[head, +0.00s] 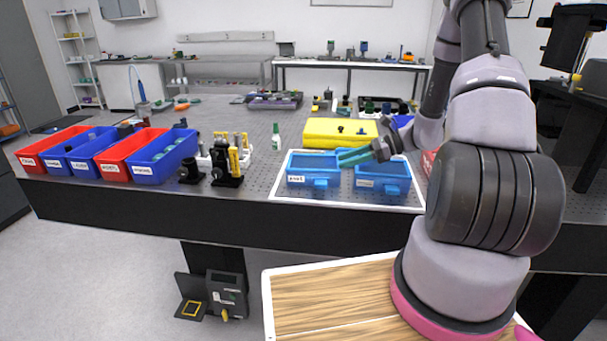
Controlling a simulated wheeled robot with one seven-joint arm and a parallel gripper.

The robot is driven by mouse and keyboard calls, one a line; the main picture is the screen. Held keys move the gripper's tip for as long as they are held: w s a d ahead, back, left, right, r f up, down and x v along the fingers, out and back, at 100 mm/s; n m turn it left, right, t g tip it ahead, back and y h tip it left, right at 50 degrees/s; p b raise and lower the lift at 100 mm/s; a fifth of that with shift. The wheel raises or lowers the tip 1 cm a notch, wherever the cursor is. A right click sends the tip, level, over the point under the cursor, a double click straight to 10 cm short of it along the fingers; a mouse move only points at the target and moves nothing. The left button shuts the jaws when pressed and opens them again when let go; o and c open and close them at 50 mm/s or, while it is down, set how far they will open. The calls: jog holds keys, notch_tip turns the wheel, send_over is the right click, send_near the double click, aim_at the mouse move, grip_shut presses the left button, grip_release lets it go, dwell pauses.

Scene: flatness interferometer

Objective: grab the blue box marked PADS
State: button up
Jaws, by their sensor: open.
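Two light blue open boxes stand side by side on a white-edged mat at the front of the dark bench. The left blue box (308,181) has a small white label on its front that may read PADS, but the print is too small to be sure. The right blue box (392,186) also has a label, which I cannot read. My gripper (342,157) reaches in from the right, its green fingers open and pointing left. In the picture they overlap the back of the right box, near the gap between the boxes. I see nothing held, and contact is unclear.
A yellow case (325,128) sits right behind the boxes. Black and yellow optical mounts (227,165) stand to their left, with a small green-labelled bottle (276,138) between. Red and blue bins (162,158) line the bench's left. A wooden-topped surface (330,295) lies in front.

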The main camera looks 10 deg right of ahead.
aim_at(314, 170)
jog(key=x, duration=1.1)
jog(key=shift+w, duration=0.15)
grip_shut()
jog(key=shift+r, duration=0.1)
dwell(1.0)
